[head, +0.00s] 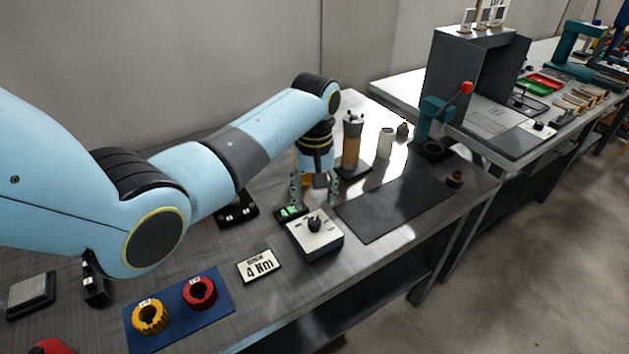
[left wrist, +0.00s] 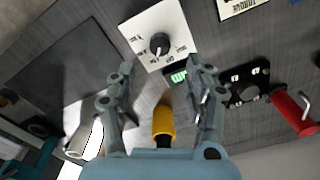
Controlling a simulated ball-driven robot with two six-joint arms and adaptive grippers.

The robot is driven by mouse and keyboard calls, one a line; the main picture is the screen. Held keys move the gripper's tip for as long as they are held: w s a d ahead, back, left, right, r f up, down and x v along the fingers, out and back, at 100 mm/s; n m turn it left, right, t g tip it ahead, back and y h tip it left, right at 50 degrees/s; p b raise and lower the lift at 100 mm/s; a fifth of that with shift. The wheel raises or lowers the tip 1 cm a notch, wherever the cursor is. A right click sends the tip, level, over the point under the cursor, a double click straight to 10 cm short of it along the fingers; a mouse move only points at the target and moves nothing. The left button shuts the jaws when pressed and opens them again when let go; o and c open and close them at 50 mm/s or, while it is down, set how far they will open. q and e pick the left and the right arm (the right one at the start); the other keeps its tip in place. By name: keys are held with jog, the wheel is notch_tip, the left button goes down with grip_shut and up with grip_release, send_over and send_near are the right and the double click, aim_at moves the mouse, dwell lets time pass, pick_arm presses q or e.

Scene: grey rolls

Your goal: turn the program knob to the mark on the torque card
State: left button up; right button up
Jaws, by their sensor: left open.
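The program knob (head: 315,224) is a black knob on a white-topped square box (head: 328,238), with printed marks around it. It also shows in the left wrist view (left wrist: 159,44); the marks are too small to read surely. The torque card (head: 259,266) lies flat left of the box and reads "4 Nm"; only its edge shows in the left wrist view (left wrist: 240,5). My left gripper (head: 314,199) points down just behind the box, open and empty, apart from the knob. In the left wrist view the fingertips (left wrist: 160,66) are spread on the knob's near side. My right gripper is not in view.
A small green display (head: 290,211) sits beside the box. A dark mat (head: 395,207) lies to its right. A yellow-handled tool (left wrist: 163,122) stands close under my left gripper. A blue mat (head: 180,325) holds yellow and red rings. A teal press (head: 434,125) stands at the back right.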

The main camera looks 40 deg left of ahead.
pick_arm(q)
notch_tip(320, 180, up, 4)
jog(key=shift+f, duration=0.1)
dwell(0.6)
